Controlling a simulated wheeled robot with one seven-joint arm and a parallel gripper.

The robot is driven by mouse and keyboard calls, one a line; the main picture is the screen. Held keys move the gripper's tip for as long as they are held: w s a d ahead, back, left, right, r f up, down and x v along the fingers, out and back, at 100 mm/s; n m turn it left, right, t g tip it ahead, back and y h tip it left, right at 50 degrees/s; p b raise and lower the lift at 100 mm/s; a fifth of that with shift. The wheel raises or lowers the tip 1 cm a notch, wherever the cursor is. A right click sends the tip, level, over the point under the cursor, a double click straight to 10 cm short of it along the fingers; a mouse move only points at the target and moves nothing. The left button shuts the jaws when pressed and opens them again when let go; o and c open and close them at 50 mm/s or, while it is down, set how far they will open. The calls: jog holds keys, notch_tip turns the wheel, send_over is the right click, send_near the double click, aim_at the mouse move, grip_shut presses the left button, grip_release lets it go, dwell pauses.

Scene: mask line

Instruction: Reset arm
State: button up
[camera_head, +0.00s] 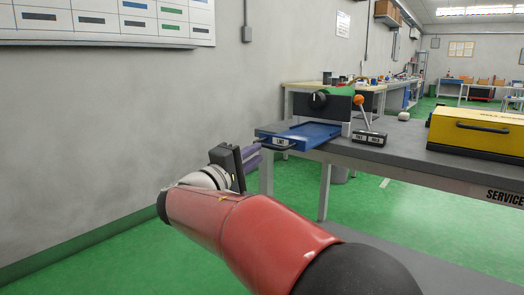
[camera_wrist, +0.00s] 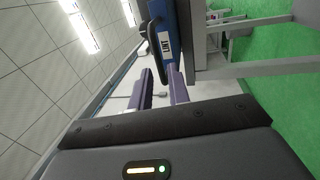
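My gripper (camera_head: 254,154) has purple fingers and stands at the left end of the grey bench, level with the front of a blue tray (camera_head: 318,131). In the wrist view the two fingers of my gripper (camera_wrist: 160,80) are apart, with a gap showing between them. The blue tray (camera_wrist: 172,30) shows just past the fingertips, with its label and dark handle (camera_wrist: 155,50). The handle reaches down near the fingertips; I cannot tell whether they touch it. My red arm fills the lower middle of the head view.
The grey bench (camera_head: 420,160) carries a machine with a green roll (camera_head: 331,91), an orange-knobbed lever (camera_head: 361,106), a black labelled block (camera_head: 369,138) and a yellow case (camera_head: 480,132). A wall (camera_head: 110,140) stands at left. Green floor (camera_head: 85,262) between wall and bench is clear.

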jog(key=shift+s+a, duration=0.1)
jog(key=shift+s, duration=0.1)
jog(key=s+d+f+m+g+y, duration=0.2)
jog(key=s+d+f+g, duration=0.3)
jog(key=d, duration=0.4)
jog(key=s+d+f+m+g+y, duration=0.1)
jog(key=s+d+f+m+g, duration=0.15)
jog(key=s+d+f, duration=0.55)
jog(key=s+f+m+g+y, duration=0.1)
jog(key=s+f+m+y, duration=0.3)
jog(key=s, duration=0.5)
jog(key=s+f+m+g+y, duration=0.2)
jog(key=s+f+y, duration=0.4)
jog(key=s, duration=0.3)
notch_tip(320, 180, up, 10)
jog(key=p, duration=0.9)
jog(key=shift+f+p, duration=0.15)
jog(key=shift+p, duration=0.2)
